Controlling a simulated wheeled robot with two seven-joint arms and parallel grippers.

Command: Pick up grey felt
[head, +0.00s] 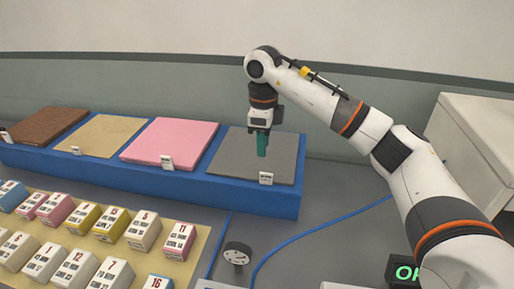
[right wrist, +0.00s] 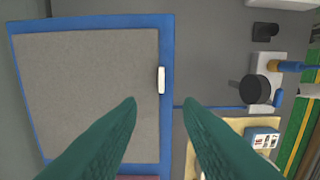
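The grey felt (head: 238,158) is a flat square sheet lying on the right end of the long blue stand (head: 250,198). In the right wrist view the felt (right wrist: 85,90) fills much of the left side, with the blue border around it. My right gripper (head: 262,148) points down and appears above the felt in the head view. In the right wrist view its two teal fingers (right wrist: 158,106) are wide apart with nothing between them. A small white tag (head: 266,178) stands at the felt's front edge. My left gripper is not in view.
Pink (head: 168,143), tan (head: 102,135) and brown (head: 47,125) sheets lie left along the stand. Several numbered blocks stand on a tan mat (head: 196,262) in front. A dark round knob (head: 238,253), a blue cable (head: 330,222) and a white cabinet (head: 475,140) are also nearby.

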